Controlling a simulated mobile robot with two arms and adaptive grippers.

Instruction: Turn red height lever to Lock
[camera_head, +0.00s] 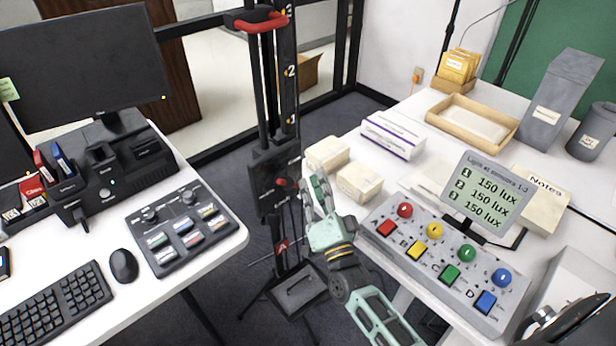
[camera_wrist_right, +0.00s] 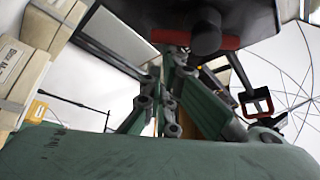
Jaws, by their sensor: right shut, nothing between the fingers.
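A tall black stand (camera_head: 288,75) with a numbered column rises between the two desks. A small red lever (camera_head: 281,183) sits on its dark carriage, partly covered by a black knob. In the right wrist view the red lever (camera_wrist_right: 171,37) shows as a bar lying roughly level behind a round black knob (camera_wrist_right: 206,33). My right gripper (camera_head: 318,187), pale green, is just right of and beside the lever in the head view. Its fingers (camera_wrist_right: 172,75) are shut and empty, close below the knob. I cannot tell whether they touch it. Lock markings are not readable. My left gripper is not in view.
A red handle (camera_head: 258,22) tops the stand. Beige boxes (camera_head: 359,183) sit on the right desk's edge near my right gripper. A button panel (camera_head: 440,265) and lux display (camera_head: 482,192) are right of my arm. The left desk holds a control panel (camera_head: 183,228).

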